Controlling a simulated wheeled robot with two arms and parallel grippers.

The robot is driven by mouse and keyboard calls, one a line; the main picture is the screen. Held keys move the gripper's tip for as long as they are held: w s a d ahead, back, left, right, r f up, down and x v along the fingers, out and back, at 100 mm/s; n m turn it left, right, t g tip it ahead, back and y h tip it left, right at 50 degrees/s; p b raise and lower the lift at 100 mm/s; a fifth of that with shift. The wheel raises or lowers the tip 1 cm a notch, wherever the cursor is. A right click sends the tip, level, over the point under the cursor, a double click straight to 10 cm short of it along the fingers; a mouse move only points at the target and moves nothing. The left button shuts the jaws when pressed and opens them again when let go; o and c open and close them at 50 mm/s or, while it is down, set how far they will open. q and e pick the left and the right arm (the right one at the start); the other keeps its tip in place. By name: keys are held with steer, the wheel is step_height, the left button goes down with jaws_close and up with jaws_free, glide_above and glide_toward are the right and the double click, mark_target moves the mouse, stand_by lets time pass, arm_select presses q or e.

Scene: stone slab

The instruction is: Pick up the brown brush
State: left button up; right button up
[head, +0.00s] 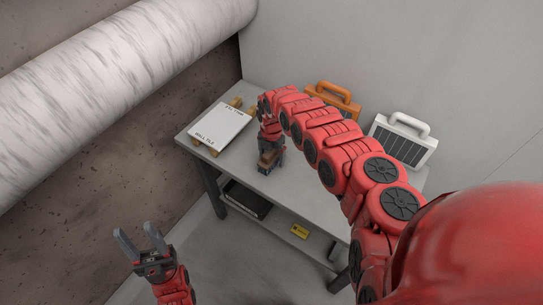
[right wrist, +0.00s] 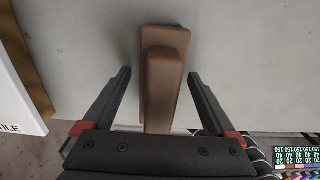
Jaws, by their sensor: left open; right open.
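The brown brush (right wrist: 165,75) lies on the grey table, seen from above in the right wrist view. In the head view the brush (head: 267,163) shows near the table's front edge, partly covered by my right gripper (head: 269,160). In the right wrist view my right gripper (right wrist: 163,82) is open, with one finger on each side of the brush and a gap between each finger and it. My left gripper (head: 139,240) is open and empty, off to the left and in front of the table.
A white tile box (head: 219,128) on wooden pieces lies left of the brush. An orange case (head: 335,99) and a white case (head: 403,140) stand at the back of the table (head: 297,190). A shelf below holds a dark flat item (head: 247,199) and a yellow item (head: 299,231).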

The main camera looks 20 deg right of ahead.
mark_target(274, 150)
steer(key=shift+c, duration=0.3)
jaws_close()
steer(key=shift+r, duration=0.1)
steer(key=shift+r, duration=0.35)
steer(key=r, duration=0.1)
steer(key=r+b, duration=0.1)
steer(key=r, duration=0.1)
steer(key=shift+s+d, duration=0.3)
steer(key=s+d, duration=0.1)
steer(key=s, duration=0.1)
steer(key=s+d+p, duration=0.1)
steer(key=s, duration=0.1)
steer(key=s+d+r, duration=0.1)
steer(key=s+d, duration=0.1)
steer(key=shift+s, duration=0.4)
steer(key=s+d+p, duration=0.1)
steer(key=s+p, duration=0.3)
steer(key=p, duration=0.1)
steer(key=s+d+p, duration=0.1)
steer(key=p, duration=0.1)
steer(key=shift+s+d+r, duration=0.35)
steer(key=shift+s, duration=0.05)
steer(key=shift+s+d+f+p, duration=0.2)
steer(key=shift+s+p, duration=0.15)
steer(key=shift+p, duration=0.35)
steer(key=shift+s, duration=0.1)
